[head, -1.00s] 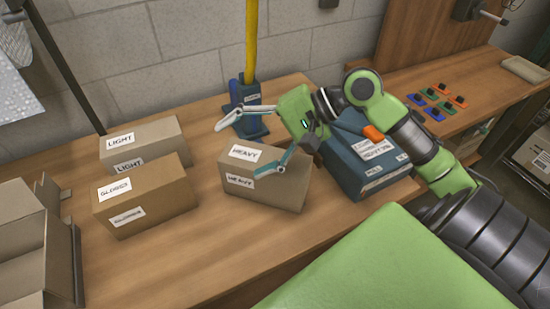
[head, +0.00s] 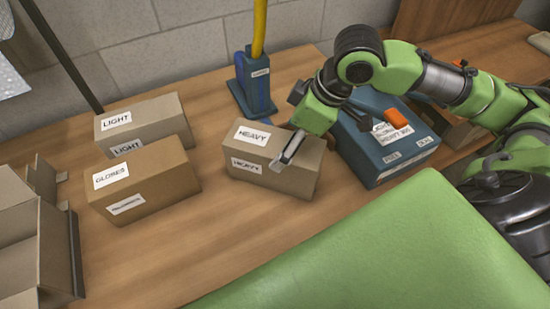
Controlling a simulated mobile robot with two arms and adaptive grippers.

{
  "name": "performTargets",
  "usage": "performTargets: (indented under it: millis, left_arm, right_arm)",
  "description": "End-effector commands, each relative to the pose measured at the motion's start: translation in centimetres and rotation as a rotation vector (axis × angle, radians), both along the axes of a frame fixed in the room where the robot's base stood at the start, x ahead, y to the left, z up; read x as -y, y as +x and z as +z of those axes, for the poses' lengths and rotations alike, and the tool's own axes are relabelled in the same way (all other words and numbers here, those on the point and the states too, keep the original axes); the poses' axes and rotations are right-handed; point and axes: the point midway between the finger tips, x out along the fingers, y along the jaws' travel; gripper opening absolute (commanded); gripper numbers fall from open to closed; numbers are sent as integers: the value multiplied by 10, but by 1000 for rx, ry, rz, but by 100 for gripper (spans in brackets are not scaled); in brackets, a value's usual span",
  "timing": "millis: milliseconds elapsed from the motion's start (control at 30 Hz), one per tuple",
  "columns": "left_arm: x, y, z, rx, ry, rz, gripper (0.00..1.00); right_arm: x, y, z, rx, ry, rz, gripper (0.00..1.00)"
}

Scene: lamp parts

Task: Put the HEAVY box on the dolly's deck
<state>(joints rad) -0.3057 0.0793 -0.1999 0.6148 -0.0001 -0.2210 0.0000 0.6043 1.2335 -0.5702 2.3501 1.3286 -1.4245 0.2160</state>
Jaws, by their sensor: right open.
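The HEAVY box (head: 240,178) is a brown carton with HEAVY labels on its top and front, standing on the wooden bench. My right gripper (head: 287,152) is at the box's right part, pointing down-left. One grey finger shows over the top and front edge of the box; whether it touches cannot be told. The other finger is not clearly visible. The gripper is open, with nothing seen held. The dolly and its deck are not in view. My left gripper is not in view.
A LIGHT box (head: 160,112) and a GLOBES box (head: 150,170) stand left of the HEAVY box. A blue case (head: 385,170) stands close on its right. A blue stand (head: 253,95) with a yellow pole is behind. An open carton (head: 30,250) is at far left.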

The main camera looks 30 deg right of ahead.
Motion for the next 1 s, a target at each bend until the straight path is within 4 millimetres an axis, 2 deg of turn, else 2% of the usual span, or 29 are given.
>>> performTargets:
  millis: [100, 333, 600, 900, 933, 1000]
  left_arm:
    - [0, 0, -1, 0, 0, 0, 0]
    - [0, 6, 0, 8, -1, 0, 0]
    - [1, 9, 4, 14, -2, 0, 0]
    - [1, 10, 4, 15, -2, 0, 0]
    - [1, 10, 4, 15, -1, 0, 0]
    - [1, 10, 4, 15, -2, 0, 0]
  right_arm:
    - [-5, 5, -17, -2, 3, -1, 82]
    - [-9, 10, -32, -1, 3, -1, 82]
    - [-18, 20, -68, -2, 5, -2, 82]
    - [-19, 22, -75, 0, 1, -2, 82]
    - [-19, 22, -75, 0, 1, -2, 79]
    - [-19, 22, -75, 0, 1, -2, 61]
